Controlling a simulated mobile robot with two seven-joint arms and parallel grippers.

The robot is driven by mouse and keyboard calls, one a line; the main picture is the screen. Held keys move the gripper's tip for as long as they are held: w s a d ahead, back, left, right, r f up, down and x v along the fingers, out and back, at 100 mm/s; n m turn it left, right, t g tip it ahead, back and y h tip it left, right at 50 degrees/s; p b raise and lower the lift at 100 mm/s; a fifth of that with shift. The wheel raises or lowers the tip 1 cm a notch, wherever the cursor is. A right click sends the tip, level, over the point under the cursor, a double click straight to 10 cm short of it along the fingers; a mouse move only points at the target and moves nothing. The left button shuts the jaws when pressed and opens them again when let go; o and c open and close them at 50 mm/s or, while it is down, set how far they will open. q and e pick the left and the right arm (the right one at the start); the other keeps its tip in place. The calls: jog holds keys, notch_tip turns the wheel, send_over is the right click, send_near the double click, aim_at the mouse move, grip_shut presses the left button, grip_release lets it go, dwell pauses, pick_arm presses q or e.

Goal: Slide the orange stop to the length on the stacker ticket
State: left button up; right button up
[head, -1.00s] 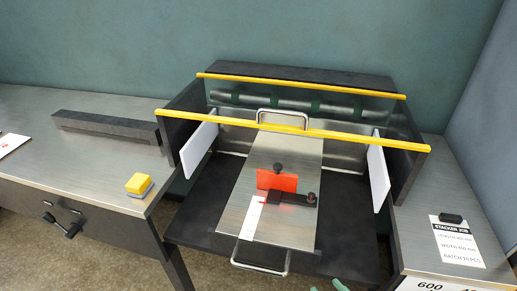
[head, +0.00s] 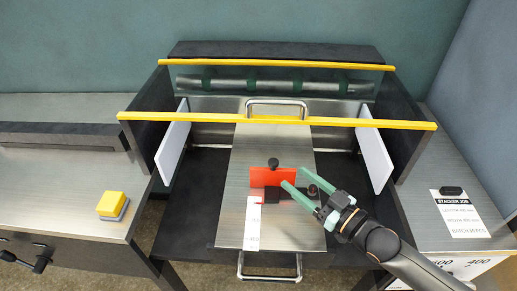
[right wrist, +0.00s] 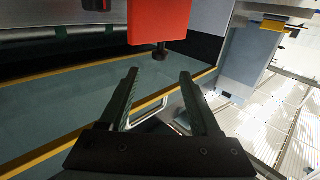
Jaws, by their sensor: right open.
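The orange stop (head: 272,178) stands upright on the metal plate (head: 300,233), with a dark knob on top and a dark block with a second knob at its right. A white scale strip (head: 252,224) lies on the plate in front of it. My right gripper (head: 294,178) is open, its green fingers just right of the stop; I cannot tell whether they touch it. In the right wrist view the stop (right wrist: 158,20) is beyond the open fingers, with nothing between them. The stacker ticket (head: 460,214) lies on the right table, its smaller print blurred. My left gripper is out of view.
Yellow bars (head: 280,122) cross above the plate, and white side guides (head: 376,160) flank it. Metal handles sit at the plate's back (head: 277,104) and front (head: 268,277). A yellow block (head: 111,205) is on the left table.

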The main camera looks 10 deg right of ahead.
jog(key=x, duration=1.2)
jog(key=shift+f, duration=0.1)
grip_shut()
dwell(1.2)
